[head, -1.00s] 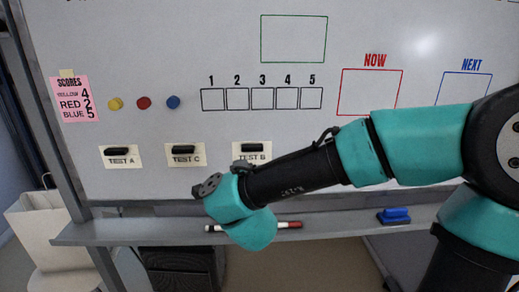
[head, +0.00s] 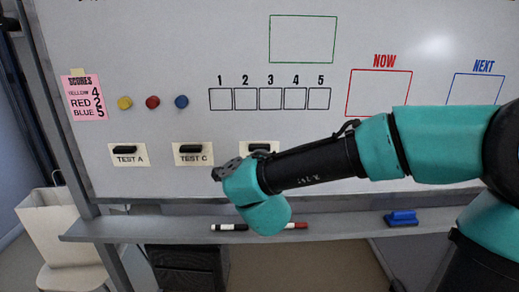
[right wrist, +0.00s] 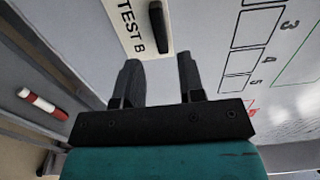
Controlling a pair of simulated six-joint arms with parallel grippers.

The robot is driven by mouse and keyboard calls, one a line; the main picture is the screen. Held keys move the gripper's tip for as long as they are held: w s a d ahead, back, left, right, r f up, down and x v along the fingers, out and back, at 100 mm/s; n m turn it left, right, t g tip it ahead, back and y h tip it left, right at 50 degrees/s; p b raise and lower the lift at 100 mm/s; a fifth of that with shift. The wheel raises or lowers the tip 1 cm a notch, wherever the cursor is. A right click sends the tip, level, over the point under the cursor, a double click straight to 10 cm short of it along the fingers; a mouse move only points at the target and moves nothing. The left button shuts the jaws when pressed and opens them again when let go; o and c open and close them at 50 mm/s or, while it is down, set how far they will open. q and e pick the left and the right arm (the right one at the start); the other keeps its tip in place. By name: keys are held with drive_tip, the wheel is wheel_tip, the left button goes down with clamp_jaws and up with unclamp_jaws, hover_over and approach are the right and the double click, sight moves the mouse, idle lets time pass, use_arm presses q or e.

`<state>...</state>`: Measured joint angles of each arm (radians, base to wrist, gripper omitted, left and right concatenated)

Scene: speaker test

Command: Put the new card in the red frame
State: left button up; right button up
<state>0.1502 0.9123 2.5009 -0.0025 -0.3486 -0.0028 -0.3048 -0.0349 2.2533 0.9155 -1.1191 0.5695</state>
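The red frame (head: 379,93) is an empty red outline under the word NOW on the whiteboard. Three white cards hang on the board under black magnets: TEST A (head: 129,159), TEST C (head: 193,159) and TEST B. In the head view my right arm mostly covers TEST B, with its black magnet (head: 262,147) showing above the arm. In the right wrist view, my right gripper (right wrist: 158,70) is open and empty, its fingers pointing at the TEST B card (right wrist: 142,47) and its magnet, apparently just short of them. My left gripper is out of view. No card is marked as new.
A blue eraser (head: 401,217) and markers (head: 228,227) lie on the tray (head: 340,224) below the board. Yellow, red and blue round magnets (head: 153,102) and a pink scores note (head: 84,97) are at left. Green and blue outlines are empty.

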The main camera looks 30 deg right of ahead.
sight(245, 148)
drive_tip(key=x, duration=0.7)
drive_tip(key=shift+s, duration=0.1)
clamp_jaws()
idle(0.8)
